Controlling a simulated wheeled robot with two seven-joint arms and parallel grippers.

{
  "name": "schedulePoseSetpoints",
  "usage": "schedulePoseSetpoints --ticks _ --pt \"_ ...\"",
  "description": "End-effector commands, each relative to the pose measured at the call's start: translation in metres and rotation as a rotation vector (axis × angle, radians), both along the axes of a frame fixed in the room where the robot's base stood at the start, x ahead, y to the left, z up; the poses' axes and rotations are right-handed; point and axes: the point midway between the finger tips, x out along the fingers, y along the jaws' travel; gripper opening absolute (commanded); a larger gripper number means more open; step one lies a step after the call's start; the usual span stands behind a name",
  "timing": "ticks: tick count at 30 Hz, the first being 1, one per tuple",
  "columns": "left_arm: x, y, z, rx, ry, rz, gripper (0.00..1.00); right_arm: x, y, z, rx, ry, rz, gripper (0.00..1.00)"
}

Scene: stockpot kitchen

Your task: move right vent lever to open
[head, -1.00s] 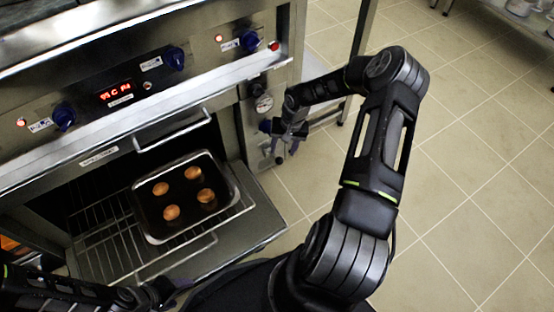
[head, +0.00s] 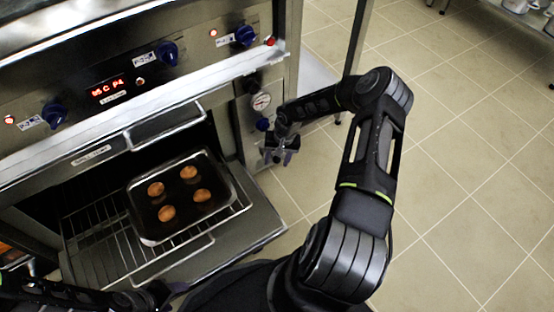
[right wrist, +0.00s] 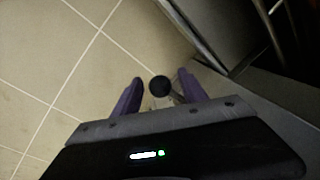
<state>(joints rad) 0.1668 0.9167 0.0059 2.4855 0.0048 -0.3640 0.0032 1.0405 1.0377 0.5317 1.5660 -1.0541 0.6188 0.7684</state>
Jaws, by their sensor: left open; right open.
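In the right wrist view a round black knob (right wrist: 160,86), which looks like the end of the right vent lever, sits between the two purple fingertips of my right gripper (right wrist: 155,92). A pale shaft shows just below it. The fingers are open, one on each side, with gaps to the knob. In the head view my right gripper (head: 280,155) is low at the oven's right side panel (head: 243,115) and hides the lever there. My left gripper (head: 163,292) is at the bottom left, below the open oven door, open and partly seen.
A gauge (head: 261,101) and a blue knob (head: 263,124) are on the side panel just above my right gripper. The oven door (head: 262,222) hangs open, with a baking tray (head: 147,226) of several buns on the rack. The floor to the right is clear.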

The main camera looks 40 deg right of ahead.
Motion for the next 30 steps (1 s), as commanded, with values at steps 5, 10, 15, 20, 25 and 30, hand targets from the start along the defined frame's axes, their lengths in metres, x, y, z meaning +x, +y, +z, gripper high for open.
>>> schedulePoseSetpoints --ticks 5,10,15,20,25,30 --pt "0.0001 0.0001 0.0001 0.000 0.000 0.000 0.58 0.0000 0.0000 0.0003 0.000 0.000 0.000 0.41" --pt "0.0000 -0.0001 0.0001 0.000 0.000 0.000 0.58 0.0000 0.0000 0.0004 0.000 0.000 0.000 0.27" --pt "0.0000 -0.0001 0.0001 0.000 0.000 0.000 0.58 0.0000 0.0000 0.0004 0.000 0.000 0.000 0.13" --pt "0.0000 -0.0001 0.0001 0.000 0.000 0.000 0.58 0.0000 0.0000 0.0004 0.000 0.000 0.000 0.00" --pt "-0.0001 -0.0001 0.0001 0.000 0.000 0.000 0.58 0.0000 0.0000 0.0004 0.000 0.000 0.001 0.00" --pt "-0.0001 -0.0001 0.0001 0.000 0.000 0.000 0.58 0.0000 -0.0001 0.0004 0.000 0.000 0.001 0.00"
